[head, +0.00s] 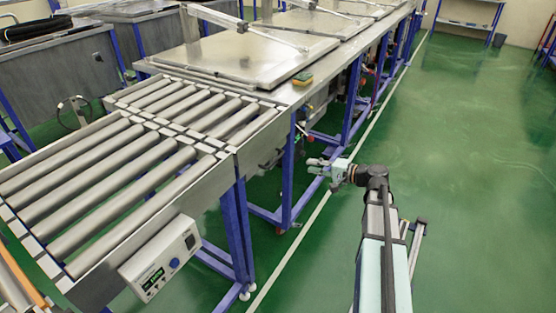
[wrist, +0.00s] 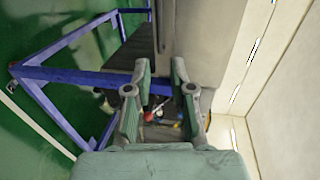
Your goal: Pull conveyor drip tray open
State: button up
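The roller conveyor (head: 120,165) stands at the left in the head view, with grey rollers in a steel frame on blue legs. I cannot clearly pick out a drip tray on it. My gripper (head: 314,168) is right of the conveyor, out over the aisle beside the blue legs, and touches nothing that I can see. In the wrist view my gripper (wrist: 161,66) is open, with its two green-grey fingers apart and nothing held between them. A grey panel (wrist: 128,52) lies beyond the fingertips; I cannot tell whether it is part of the tray.
A control box (head: 160,260) hangs on the conveyor's front side. A blue frame (wrist: 75,77) stands left of the fingers in the wrist view. Green floor (head: 470,160) at right is open.

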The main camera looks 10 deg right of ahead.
aim_at(276, 159)
jog(key=p+x, duration=0.2)
jog(key=x, duration=1.4)
grip_shut()
